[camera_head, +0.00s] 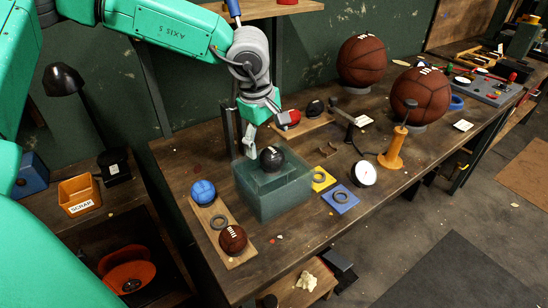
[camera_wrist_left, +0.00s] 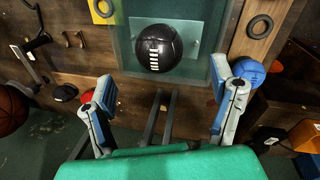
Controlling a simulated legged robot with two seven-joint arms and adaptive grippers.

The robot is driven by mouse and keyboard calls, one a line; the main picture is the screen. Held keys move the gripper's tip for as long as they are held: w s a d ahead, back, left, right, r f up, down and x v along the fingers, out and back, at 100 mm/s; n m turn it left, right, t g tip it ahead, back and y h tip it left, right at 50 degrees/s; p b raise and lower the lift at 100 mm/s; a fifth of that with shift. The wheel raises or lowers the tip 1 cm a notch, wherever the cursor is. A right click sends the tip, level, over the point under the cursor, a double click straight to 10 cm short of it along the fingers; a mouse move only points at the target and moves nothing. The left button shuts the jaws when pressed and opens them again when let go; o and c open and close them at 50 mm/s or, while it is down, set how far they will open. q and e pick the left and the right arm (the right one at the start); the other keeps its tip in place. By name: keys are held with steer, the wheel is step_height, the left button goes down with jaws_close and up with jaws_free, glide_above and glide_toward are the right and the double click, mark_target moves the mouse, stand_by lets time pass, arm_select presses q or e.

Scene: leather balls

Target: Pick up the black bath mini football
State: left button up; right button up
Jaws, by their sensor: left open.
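My left gripper (camera_head: 262,138) comes down from above, close behind the ball in the head view. In the left wrist view, my left gripper (camera_wrist_left: 170,92) has its two fingers spread wide with nothing between them. The ball appears apart from the fingers. My right gripper is not in view.
A blue ball (camera_head: 203,192) and a small brown ball (camera_head: 232,238) rest on a wooden strip left of the block. Two large brown balls (camera_head: 362,60) (camera_head: 420,95) stand farther back. An orange-handled tool (camera_head: 392,150) and a dial gauge (camera_head: 364,173) stand to the right.

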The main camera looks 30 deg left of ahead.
mark_target(271, 151)
arm_select(q)
steer(key=x, duration=0.3)
steer(key=shift+w+a+f, duration=0.15)
steer(key=shift+w+a, duration=0.05)
steer(key=shift+w, duration=0.15)
steer(key=x, duration=0.4)
steer(key=shift+s+d, duration=0.3)
steer(key=shift+s, duration=0.05)
steer(key=shift+w+f, duration=0.25)
steer(key=shift+f, duration=0.25)
steer(key=shift+s, duration=0.1)
